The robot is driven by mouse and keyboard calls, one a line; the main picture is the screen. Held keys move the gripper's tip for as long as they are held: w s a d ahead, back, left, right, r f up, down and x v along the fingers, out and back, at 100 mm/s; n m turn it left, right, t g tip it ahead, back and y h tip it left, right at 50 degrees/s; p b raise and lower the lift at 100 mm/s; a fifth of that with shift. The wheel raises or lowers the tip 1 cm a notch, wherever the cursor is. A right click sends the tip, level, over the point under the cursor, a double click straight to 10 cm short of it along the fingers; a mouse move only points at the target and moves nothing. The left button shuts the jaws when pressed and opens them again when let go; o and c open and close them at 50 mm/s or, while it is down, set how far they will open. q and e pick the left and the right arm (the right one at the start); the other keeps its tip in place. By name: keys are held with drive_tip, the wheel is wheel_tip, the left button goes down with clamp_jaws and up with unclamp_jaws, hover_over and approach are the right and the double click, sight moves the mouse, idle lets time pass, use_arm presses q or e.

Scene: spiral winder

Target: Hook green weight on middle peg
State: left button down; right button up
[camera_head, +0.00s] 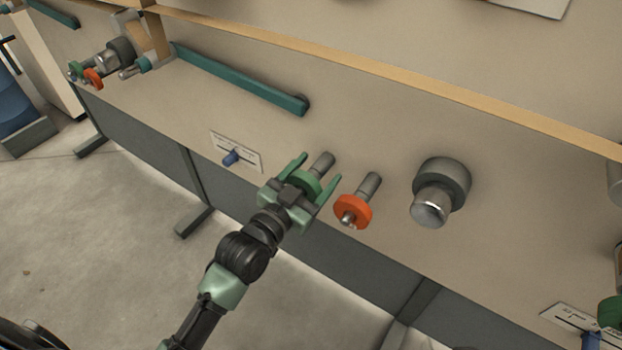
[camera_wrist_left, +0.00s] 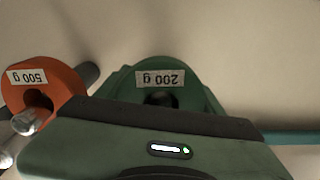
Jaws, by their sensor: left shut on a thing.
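The green weight (camera_head: 308,183), a disc, is between the fingers of my left gripper (camera_head: 312,182), which is shut on it. In the left wrist view the green weight (camera_wrist_left: 162,82) shows a "200 g" label and a dark central hole, partly covered by my gripper's body. A grey peg (camera_head: 323,160) shows just behind the green weight in the head view; I cannot tell whether the weight is around it. To the right, an orange weight (camera_head: 353,211) hangs on another grey peg (camera_head: 370,184); it reads "500 g" in the left wrist view (camera_wrist_left: 42,88). My right gripper is not in view.
A large dark knob with a metal end (camera_head: 440,190) sticks out right of the orange weight. A small card with a blue part (camera_head: 236,154) is left of my gripper. A teal bar (camera_head: 245,80) runs along the panel above. Open floor lies at lower left.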

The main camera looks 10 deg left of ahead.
sight(304, 187)
use_arm(q)
drive_tip(key=shift+w, duration=0.1)
drive_tip(key=shift+c, duration=0.8)
unclamp_jaws()
drive_tip(key=shift+f, duration=0.1)
drive_tip(key=p+v, duration=0.1)
drive_tip(key=v, duration=0.7)
